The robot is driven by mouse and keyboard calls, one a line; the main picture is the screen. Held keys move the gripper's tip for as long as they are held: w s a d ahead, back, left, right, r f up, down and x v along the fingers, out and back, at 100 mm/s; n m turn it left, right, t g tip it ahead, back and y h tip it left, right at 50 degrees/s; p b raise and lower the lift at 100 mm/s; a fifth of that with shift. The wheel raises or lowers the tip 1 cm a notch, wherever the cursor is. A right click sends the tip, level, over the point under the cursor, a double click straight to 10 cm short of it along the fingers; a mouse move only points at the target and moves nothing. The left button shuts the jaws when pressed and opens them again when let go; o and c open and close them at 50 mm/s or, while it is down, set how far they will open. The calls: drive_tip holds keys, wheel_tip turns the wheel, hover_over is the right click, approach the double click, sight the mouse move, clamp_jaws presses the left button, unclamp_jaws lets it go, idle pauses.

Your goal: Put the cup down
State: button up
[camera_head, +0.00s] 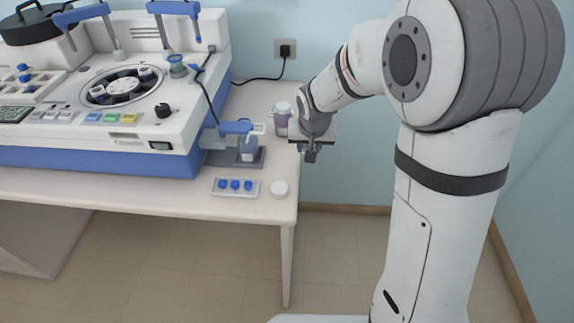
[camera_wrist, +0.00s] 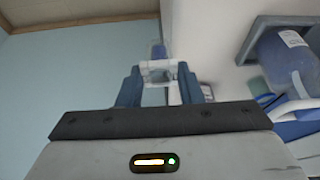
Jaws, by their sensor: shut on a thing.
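The cup (camera_head: 282,119), small with a pale top and purple contents, is at the back right corner of the white table, left of my gripper (camera_head: 304,134). In the wrist view, my gripper (camera_wrist: 159,84) has its two blue fingers shut on a white, partly clear piece of the cup (camera_wrist: 157,67). A blue-purple part shows just beyond it. The arm hides part of the cup in the head view. I cannot tell whether its base touches the table.
A blue-filled jar (camera_head: 248,153) stands in a grey holder, left of the cup; it also shows in the wrist view (camera_wrist: 284,58). A white tray with blue caps (camera_head: 235,187) and a round white lid (camera_head: 279,189) lie in front. A staining machine (camera_head: 100,150) fills the left.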

drive_tip(key=s+a+r+b, duration=0.1)
drive_tip(key=s+a+r, duration=0.1)
drive_tip(key=a+r, duration=0.5)
drive_tip(key=f, duration=0.9)
drive_tip(key=shift+w, duration=0.25)
drive_tip(key=shift+f, duration=0.15)
drive_tip(key=shift+f, duration=0.15)
drive_tip(key=o, duration=0.9)
drive_tip(key=shift+o, duration=0.2)
